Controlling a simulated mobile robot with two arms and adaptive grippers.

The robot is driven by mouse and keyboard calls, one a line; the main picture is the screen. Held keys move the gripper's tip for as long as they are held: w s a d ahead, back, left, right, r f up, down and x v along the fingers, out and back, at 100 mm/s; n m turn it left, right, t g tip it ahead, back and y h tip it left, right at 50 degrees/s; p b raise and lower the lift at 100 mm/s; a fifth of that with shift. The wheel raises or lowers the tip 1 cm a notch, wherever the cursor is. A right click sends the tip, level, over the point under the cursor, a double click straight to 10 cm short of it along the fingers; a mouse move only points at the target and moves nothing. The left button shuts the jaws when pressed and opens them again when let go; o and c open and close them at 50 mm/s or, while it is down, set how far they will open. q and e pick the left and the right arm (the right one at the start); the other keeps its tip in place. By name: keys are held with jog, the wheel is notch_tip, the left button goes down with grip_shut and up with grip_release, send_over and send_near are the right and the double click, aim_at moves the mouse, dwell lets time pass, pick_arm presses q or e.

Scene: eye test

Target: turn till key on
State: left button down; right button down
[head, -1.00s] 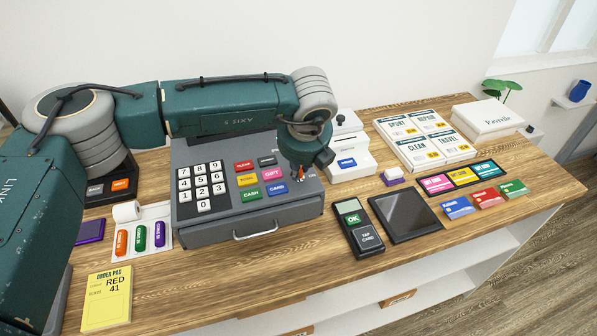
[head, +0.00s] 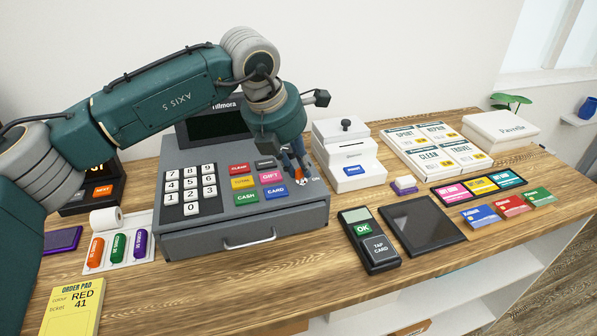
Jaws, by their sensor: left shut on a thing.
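The grey till (head: 222,228) stands on the wooden counter, with a white number pad and coloured buttons on its sloped top. My left gripper (head: 300,176) points down at the right end of that top, over the key switch. It is shut on the till key (head: 302,182), of which a small orange and pale part shows at the fingertips. A small "ON" mark (head: 316,179) shows just right of the key. The fingers hide most of the key, so its exact angle is unclear. My right gripper is not in view.
A white printer-like box (head: 347,165) stands close right of the till. A card reader (head: 369,240) and a dark tablet (head: 421,222) lie in front of it. My left arm passes over the till's left side and partly covers its screen (head: 215,124).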

pick_arm(q)
jog(key=m, duration=0.2)
jog(key=shift+w+m+g+h, duration=0.15)
jog(key=shift+m+g+h, duration=0.15)
jog(key=shift+h, duration=0.1)
jog(key=shift+m+g+p, duration=0.5)
jog(key=shift+m, duration=0.9)
jog(key=shift+w, duration=0.1)
jog(key=c, duration=1.7)
grip_release()
jog(key=shift+o, duration=0.2)
jog(key=v, duration=1.2)
jog(key=shift+a, duration=0.2)
